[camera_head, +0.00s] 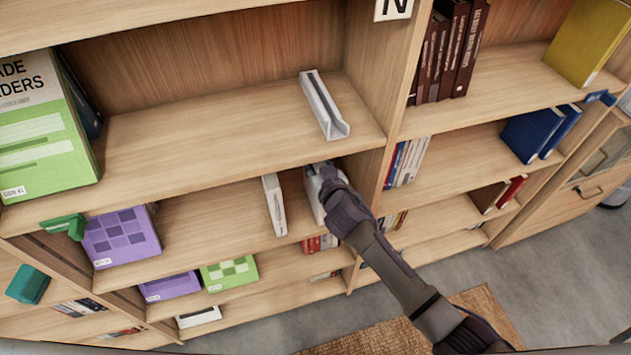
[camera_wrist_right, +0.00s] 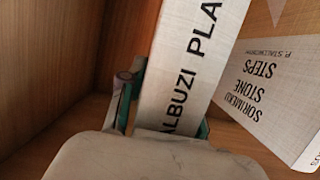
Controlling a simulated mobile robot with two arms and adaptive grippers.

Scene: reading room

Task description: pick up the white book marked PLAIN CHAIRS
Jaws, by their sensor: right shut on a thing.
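A white book (camera_wrist_right: 185,62) fills the middle of the right wrist view. Its spine reads "ALBUZI PLA", and the rest of the lettering is cut off by the frame. My right gripper (camera_wrist_right: 165,112) is shut on its spine, with a finger on each side. The book still stands within the shelf bay. My left gripper is not in view.
A second white book, marked STONE STEPS (camera_wrist_right: 270,90), leans close beside in the wrist view. In the head view a white book (camera_head: 273,205) stands left of my gripper. A wooden upright (camera_head: 368,170) is close on the right.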

